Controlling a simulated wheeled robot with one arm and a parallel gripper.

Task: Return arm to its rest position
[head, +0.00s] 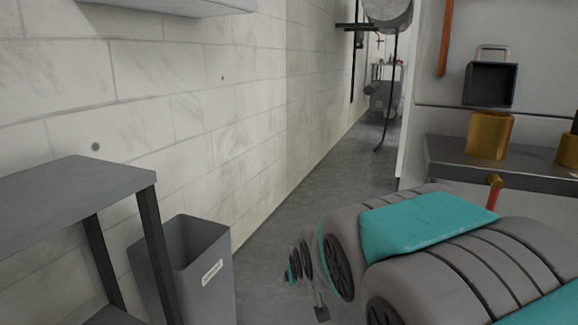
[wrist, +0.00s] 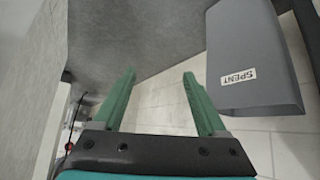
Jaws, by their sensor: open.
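My gripper (wrist: 159,76) shows in the wrist view with its two green fingers well apart. Nothing is between them. My grey and teal arm fills the lower right of the head view, reaching forward and low over the floor. Its far end is small and partly hidden there, so the fingers cannot be made out in that view. In the wrist view, a grey bin labelled SPENT (wrist: 240,45) is to the right of the fingers, apart from them.
In the head view the grey bin (head: 207,279) stands by the tiled wall, beside a dark-legged table (head: 75,185) at left. Clear floor (head: 340,178) runs back between wall and counter.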

